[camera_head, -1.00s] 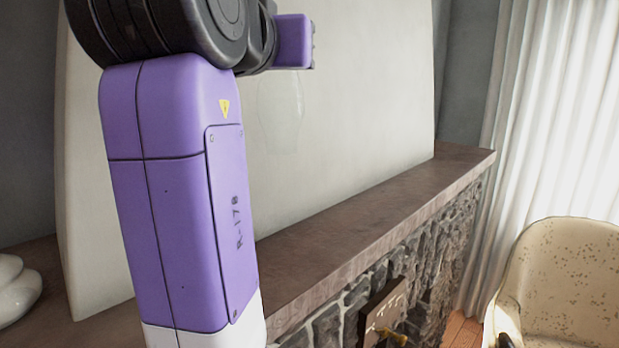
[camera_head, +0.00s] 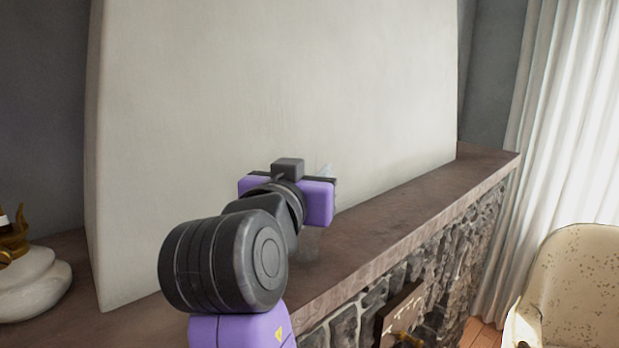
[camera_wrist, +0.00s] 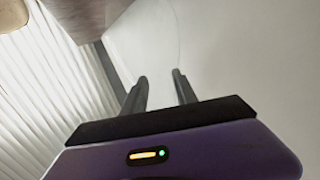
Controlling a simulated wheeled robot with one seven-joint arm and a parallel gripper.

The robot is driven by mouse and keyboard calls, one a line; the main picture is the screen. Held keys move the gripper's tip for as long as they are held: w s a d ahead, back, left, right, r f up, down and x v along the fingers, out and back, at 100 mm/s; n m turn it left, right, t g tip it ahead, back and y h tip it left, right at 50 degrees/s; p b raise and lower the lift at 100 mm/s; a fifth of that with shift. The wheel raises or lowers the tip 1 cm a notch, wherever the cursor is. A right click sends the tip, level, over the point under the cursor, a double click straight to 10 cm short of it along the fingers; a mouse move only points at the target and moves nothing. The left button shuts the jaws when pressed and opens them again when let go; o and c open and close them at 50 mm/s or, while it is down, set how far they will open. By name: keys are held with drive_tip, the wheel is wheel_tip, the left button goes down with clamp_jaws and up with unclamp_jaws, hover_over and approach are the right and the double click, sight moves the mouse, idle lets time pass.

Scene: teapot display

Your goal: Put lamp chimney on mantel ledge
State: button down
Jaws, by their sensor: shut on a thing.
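The lamp chimney is clear glass and very faint. In the head view its top (camera_head: 326,171) shows just above my gripper (camera_head: 300,192), and its blurry lower part (camera_head: 306,245) shows below, against the mantel ledge (camera_head: 400,212). In the wrist view its thin curved outline (camera_wrist: 180,35) lies beyond the fingertips of my gripper (camera_wrist: 159,80), which is shut on the chimney. It appears about upright in the head view. My wrist hides its middle, and I cannot tell whether its base touches the ledge.
A pale chimney breast (camera_head: 290,90) rises behind the ledge. A white stacked-stone ornament (camera_head: 35,285) stands at the left. The ledge is bare to the right, above the stone fireplace front (camera_head: 440,255). A spotted armchair (camera_head: 580,285) stands at the lower right.

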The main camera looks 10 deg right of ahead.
drive_tip(key=shift+f, duration=0.45)
drive_tip(key=c, duration=1)
unclamp_jaws()
drive_tip(key=shift+o, duration=0.2)
drive_tip(key=b+v, duration=0.1)
drive_tip(key=v, duration=1.1)
drive_tip(key=shift+b, duration=0.4)
